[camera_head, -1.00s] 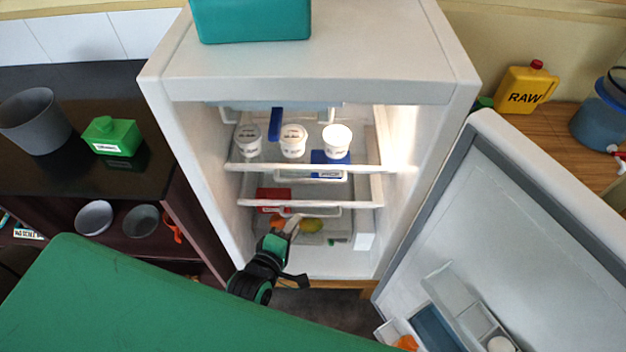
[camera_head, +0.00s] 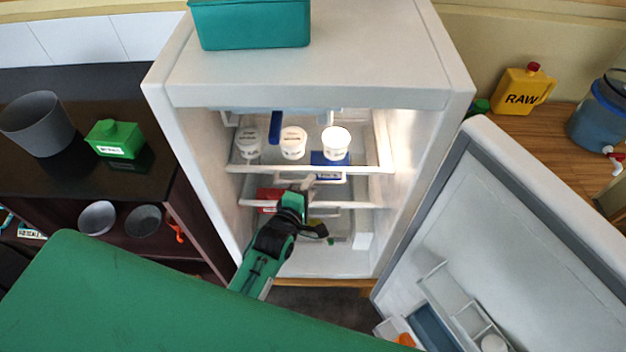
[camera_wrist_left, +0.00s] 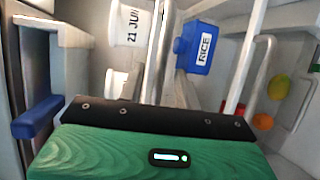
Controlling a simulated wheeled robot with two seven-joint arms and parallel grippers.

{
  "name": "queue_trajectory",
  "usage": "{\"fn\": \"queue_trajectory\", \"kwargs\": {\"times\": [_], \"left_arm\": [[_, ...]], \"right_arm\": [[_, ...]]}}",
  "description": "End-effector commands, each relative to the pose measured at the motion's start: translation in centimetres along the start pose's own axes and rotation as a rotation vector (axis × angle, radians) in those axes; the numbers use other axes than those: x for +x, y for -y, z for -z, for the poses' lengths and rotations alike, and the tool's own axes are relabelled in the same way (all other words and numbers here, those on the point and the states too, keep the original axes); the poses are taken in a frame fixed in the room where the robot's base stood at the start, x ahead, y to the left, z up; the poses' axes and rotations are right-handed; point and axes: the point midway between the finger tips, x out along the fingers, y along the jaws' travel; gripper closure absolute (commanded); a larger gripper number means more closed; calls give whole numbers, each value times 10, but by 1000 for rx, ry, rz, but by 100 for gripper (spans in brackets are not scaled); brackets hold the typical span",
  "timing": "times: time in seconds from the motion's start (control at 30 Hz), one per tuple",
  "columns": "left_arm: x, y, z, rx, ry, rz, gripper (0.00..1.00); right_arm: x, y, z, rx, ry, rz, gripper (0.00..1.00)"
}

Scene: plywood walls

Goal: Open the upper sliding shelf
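The refrigerator stands open, and its upper sliding shelf (camera_head: 350,168) is a white wire-like shelf with a front bar and a looped handle below it. Three white cups (camera_head: 293,142) stand on or behind this bar. My left gripper (camera_head: 304,184) reaches up from below, its tip close to the handle of the upper shelf; contact is unclear. In the left wrist view the shelf's front bar (camera_wrist_left: 152,55) runs just beyond my green wrist. The fingers do not show clearly there, so their opening is hidden. My right gripper is out of view.
The lower shelf (camera_head: 355,205) lies below with a red box (camera_head: 268,198). A blue rice box (camera_wrist_left: 195,47) sits behind the upper bar. The refrigerator door (camera_head: 510,230) stands open at right. A dark cabinet (camera_head: 190,200) flanks the left side.

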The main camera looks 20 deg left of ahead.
Motion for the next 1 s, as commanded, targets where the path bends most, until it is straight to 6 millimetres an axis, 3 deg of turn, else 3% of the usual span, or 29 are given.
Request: {"fn": "queue_trajectory", "kwargs": {"times": [0.2,0.57,0.77,1.0], "left_arm": [[22,0,0,1,0,1,66],[26,0,0,0,0,1,66],[26,0,0,0,0,1,100],[25,1,0,0,0,1,100]], "right_arm": [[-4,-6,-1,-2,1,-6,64],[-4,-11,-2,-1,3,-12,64],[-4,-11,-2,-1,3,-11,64],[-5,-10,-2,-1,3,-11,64]]}}
